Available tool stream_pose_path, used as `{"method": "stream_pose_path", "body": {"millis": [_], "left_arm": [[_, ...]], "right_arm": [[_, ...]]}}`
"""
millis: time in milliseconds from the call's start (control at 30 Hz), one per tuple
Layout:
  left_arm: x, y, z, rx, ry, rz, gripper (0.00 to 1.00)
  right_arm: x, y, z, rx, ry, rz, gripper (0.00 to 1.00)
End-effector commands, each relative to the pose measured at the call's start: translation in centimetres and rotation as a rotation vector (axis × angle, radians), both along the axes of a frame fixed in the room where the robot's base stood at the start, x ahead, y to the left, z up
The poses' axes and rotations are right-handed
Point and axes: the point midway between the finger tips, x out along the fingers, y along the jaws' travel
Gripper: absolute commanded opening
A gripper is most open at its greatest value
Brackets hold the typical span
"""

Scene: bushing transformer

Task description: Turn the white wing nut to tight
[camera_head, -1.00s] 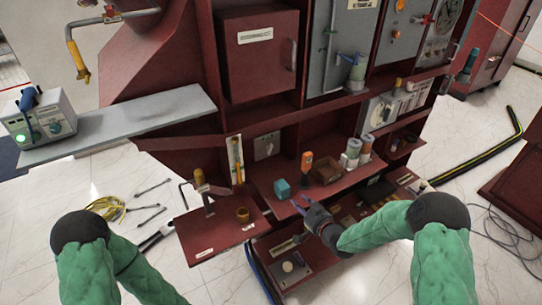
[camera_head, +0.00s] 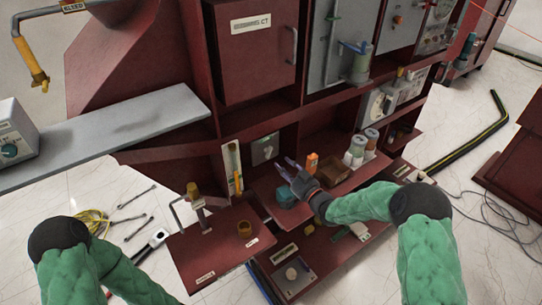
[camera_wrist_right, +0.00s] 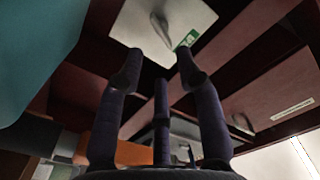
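A pale plate (camera_head: 264,148) stands upright at the back of the lower shelf, with a small fitting on it. In the right wrist view this plate (camera_wrist_right: 150,28) carries a pale wing-shaped piece (camera_wrist_right: 163,27), probably the white wing nut, and a green label. My right gripper (camera_head: 286,168) points toward the plate, above the shelf and apart from it. The wrist view shows its dark purple fingers (camera_wrist_right: 160,62) spread and empty, below the wing piece. Whether the nut is tight cannot be told. My left gripper is outside the views; only its arm shows.
A teal block (camera_head: 286,197) sits on the shelf just below my right gripper. An orange device (camera_head: 312,162), a brown tray (camera_head: 333,172) and white-and-teal cylinders (camera_head: 356,150) stand to the right. A post (camera_head: 195,197) rises on the left shelf. Tools lie on the floor.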

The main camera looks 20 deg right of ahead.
Motion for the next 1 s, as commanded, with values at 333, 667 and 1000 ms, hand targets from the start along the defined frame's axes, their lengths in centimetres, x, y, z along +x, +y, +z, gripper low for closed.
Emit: {"method": "stream_pose_path", "body": {"millis": [333, 667, 1000], "left_arm": [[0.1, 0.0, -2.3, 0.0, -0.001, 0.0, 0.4], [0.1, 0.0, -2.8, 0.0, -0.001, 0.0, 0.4], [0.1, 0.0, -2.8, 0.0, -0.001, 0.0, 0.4]], "right_arm": [[5.6, 2.1, -0.3, -0.001, 0.0, 0.001, 0.36], [7.5, 2.7, -0.1, 0.001, 0.002, -0.001, 0.36], [7.5, 2.7, -0.1, 0.0, 0.002, -0.001, 0.02]]}}
